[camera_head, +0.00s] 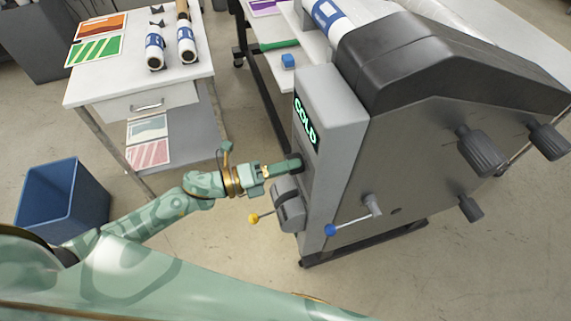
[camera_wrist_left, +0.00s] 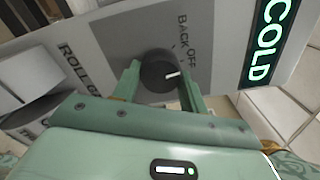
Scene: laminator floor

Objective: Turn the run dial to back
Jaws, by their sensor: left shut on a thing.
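The run dial (camera_wrist_left: 155,72) is a round black knob with a white pointer mark, on a dark grey plate (camera_wrist_left: 112,35) on the laminator's panel. In the left wrist view, the words BACK and OFF stand above and right of it, and the white mark points to the right. My left gripper (camera_wrist_left: 161,84) is shut on the dial, one finger on each side. In the head view my left gripper (camera_head: 295,164) reaches the laminator's (camera_head: 335,110) end panel from the left, and the dial is hidden behind its fingers. My right gripper is not in view.
A green display (camera_head: 306,121) reading COLD is above the gripper. A white table (camera_head: 105,90) with rolls and a blue bin (camera_head: 62,195) are at left.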

